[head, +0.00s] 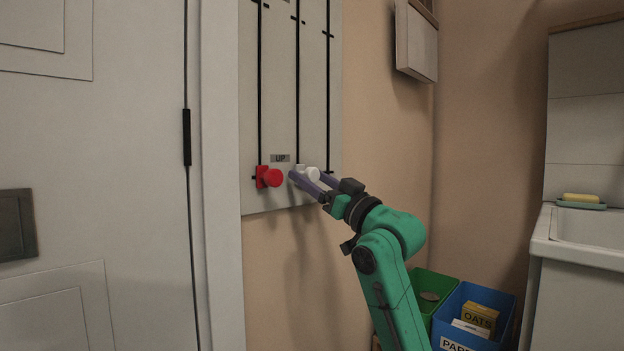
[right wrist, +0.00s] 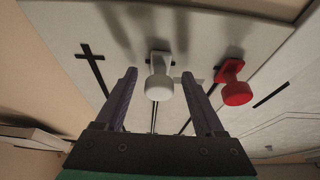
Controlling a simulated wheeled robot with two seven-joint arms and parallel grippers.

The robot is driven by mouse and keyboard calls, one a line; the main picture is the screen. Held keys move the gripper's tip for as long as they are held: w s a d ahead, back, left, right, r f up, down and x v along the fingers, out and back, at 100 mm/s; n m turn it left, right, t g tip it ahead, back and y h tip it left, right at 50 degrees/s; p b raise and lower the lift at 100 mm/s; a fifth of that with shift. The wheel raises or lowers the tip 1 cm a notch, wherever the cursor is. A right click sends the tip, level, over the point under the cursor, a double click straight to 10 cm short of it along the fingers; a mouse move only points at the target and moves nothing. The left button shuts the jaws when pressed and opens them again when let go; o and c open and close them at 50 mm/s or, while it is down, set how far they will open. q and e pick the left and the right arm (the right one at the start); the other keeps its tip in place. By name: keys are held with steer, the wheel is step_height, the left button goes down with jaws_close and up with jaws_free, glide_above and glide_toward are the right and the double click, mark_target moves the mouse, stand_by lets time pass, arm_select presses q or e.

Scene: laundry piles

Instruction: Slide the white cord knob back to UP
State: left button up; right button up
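The white cord knob (head: 312,173) is at the lower end of the middle black slot on the wall panel (head: 279,120). My right gripper (head: 306,175) is open at the knob. In the right wrist view the white knob (right wrist: 159,86) lies between the two spread purple fingers (right wrist: 160,75), with gaps visible on both sides. My left gripper is not in view.
A red knob (head: 271,177) is close to the left, at the bottom of the left slot. A wall box (head: 416,42) hangs at upper right. Green (head: 434,286) and blue (head: 472,305) bins stand below, and a sink (head: 585,228) is at far right.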

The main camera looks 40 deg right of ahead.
steer(key=b+v, duration=0.2)
steer(key=v, duration=1.2)
steer(key=shift+s+f, duration=0.2)
steer(key=shift+s, duration=0.1)
